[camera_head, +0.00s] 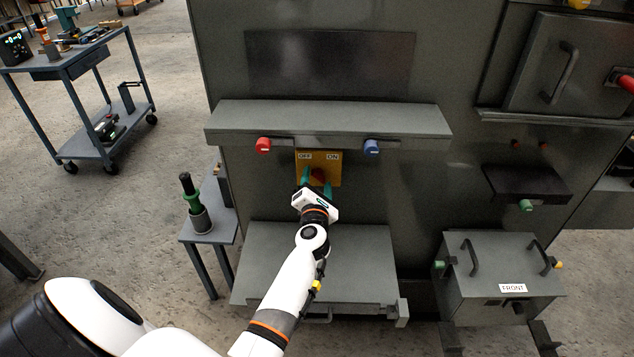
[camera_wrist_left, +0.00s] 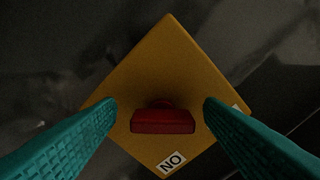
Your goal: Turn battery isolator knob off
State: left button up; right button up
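The battery isolator is a yellow plate (camera_head: 331,158) on the dark cabinet front, with OFF printed at upper left and ON at upper right. Its red knob (camera_head: 318,174) is partly hidden by my left gripper (camera_head: 316,182) in the head view. In the left wrist view the plate (camera_wrist_left: 165,60) appears turned like a diamond, and the red knob (camera_wrist_left: 163,122) lies between the two teal fingers, with a gap on each side. The left gripper (camera_wrist_left: 161,104) is open around the knob, apparently not touching it. The ON label shows at the bottom; the other is mostly hidden by the right-hand finger. My right gripper is not in view.
A grey ledge (camera_head: 325,117) juts out above the plate, with a red knob (camera_head: 263,145) and a blue knob (camera_head: 372,146) under it. A grey shelf (camera_head: 360,268) sticks out below. A box labelled FRONT (camera_head: 490,270) stands at right, a small side table (camera_head: 215,232) at left.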

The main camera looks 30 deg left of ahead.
pick_arm(q)
jog(key=shift+r, duration=0.1)
jog(key=p+v, duration=0.1)
jog(key=v, duration=1.1)
